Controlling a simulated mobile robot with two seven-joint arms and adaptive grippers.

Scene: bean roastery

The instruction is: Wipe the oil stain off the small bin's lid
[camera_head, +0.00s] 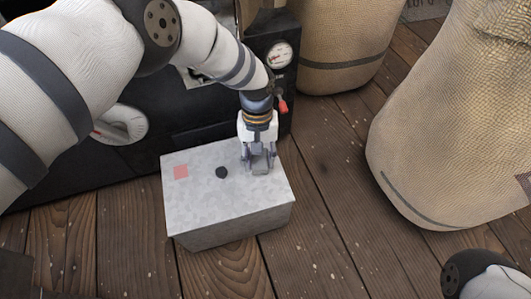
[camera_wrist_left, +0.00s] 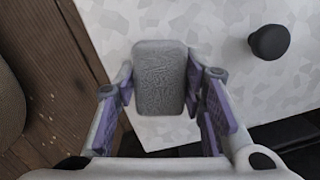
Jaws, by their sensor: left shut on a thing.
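The small bin (camera_head: 235,232) is a grey metal box on the floor, with a mottled pale lid (camera_head: 205,205). A black knob (camera_head: 221,172) stands on the lid's middle; it also shows in the wrist view (camera_wrist_left: 269,42). A flat pale red square (camera_head: 180,172) lies on the lid's left part; I cannot tell if it is a stain or a label. No dark oil mark shows clearly. My left gripper (camera_head: 259,163) points down over the lid's right part, shut on a grey pad (camera_wrist_left: 160,78). I cannot tell whether the pad touches the lid. My right gripper is out of view.
A black machine with a gauge (camera_head: 279,55) and a red handle (camera_head: 282,106) stands behind the bin. Burlap sacks (camera_head: 440,130) stand to the right and back. Bare plank floor (camera_head: 320,240) is free in front and to the right. My right arm shows at the bottom right corner.

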